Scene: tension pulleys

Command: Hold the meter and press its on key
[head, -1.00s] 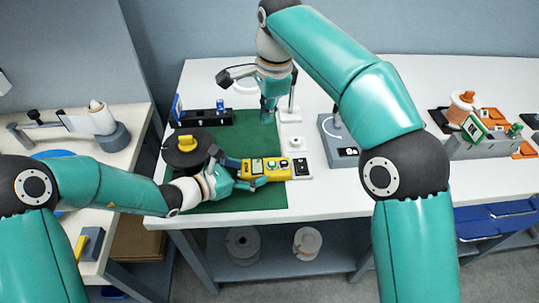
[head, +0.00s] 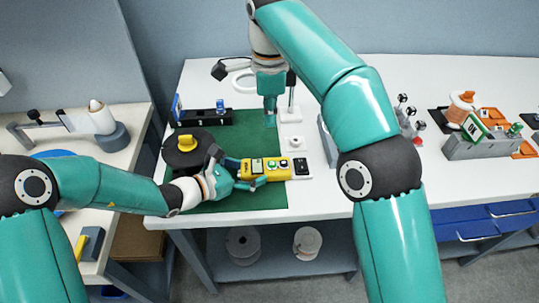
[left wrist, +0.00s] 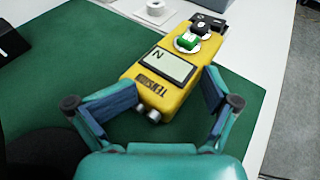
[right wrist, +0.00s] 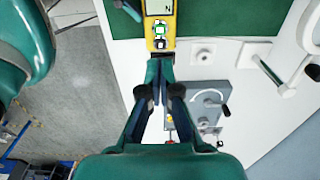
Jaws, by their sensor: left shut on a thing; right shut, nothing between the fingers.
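The yellow meter (head: 253,172) lies over the front right of the green mat. Its screen (left wrist: 168,66), a green key (left wrist: 187,42) and a second key behind the green one show in the left wrist view. My left gripper (head: 247,183) is shut on the meter, with fingers (left wrist: 160,108) on both sides of its lower end.
A black spool with a yellow knob (head: 185,143) stands left of the meter on the green mat (head: 245,138). A black rack (head: 205,118) lies behind it. A small stand (head: 291,116) rises near my right gripper. White table (head: 335,195) is clear in front right.

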